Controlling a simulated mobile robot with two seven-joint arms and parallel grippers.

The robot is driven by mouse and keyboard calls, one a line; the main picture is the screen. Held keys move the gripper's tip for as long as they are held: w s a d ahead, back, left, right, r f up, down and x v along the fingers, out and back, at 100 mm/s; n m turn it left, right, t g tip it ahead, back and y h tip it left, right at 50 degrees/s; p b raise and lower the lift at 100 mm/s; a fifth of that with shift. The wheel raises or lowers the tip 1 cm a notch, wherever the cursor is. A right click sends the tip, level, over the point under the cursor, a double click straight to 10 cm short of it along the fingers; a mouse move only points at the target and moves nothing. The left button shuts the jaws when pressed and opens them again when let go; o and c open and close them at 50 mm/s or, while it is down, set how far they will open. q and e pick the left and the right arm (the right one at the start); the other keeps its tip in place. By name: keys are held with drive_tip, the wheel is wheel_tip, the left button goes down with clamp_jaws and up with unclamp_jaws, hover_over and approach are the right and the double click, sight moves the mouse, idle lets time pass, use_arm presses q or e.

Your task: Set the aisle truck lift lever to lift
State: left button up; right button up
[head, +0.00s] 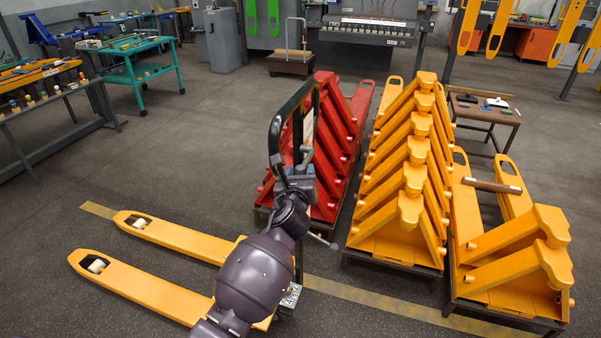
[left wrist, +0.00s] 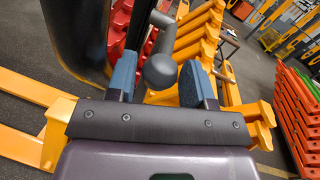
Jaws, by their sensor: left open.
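The aisle truck has two yellow forks (head: 150,280) lying low on the floor at the left in the head view, and an upright black handle frame (head: 277,140). In the left wrist view a lever with a dark round knob (left wrist: 160,71) stands between the two blue-grey fingertips of my left gripper (left wrist: 158,80). The fingers are apart, with gaps beside the knob. In the head view my left gripper (head: 294,172) is at the handle frame, and my arm hides the truck's body. I cannot tell the lever's setting. My right gripper is not in view.
Red (head: 328,150) and yellow (head: 412,205) stacked racks stand close to the right of the truck. Another yellow stack (head: 515,250) is farther right. A teal workbench (head: 130,50) stands at the back left. The floor left of the truck is free.

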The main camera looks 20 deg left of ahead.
use_arm(q)
drive_tip(key=shift+w+a, duration=0.1)
drive_tip(key=shift+w, duration=0.25)
clamp_jaws()
drive_tip(key=f+t+b, duration=0.1)
drive_tip(key=b, duration=0.3)
drive_tip(key=f+b, duration=0.1)
drive_tip(key=b, duration=0.2)
drive_tip(key=shift+t, duration=0.3)
drive_tip(key=f+t+b, duration=0.1)
drive_tip(key=b, duration=0.5)
drive_tip(key=w+f+n+t+y+b, duration=0.1)
drive_tip(key=t+b, duration=0.1)
drive_tip(key=b, duration=0.4)
drive_tip(key=shift+f, duration=0.4)
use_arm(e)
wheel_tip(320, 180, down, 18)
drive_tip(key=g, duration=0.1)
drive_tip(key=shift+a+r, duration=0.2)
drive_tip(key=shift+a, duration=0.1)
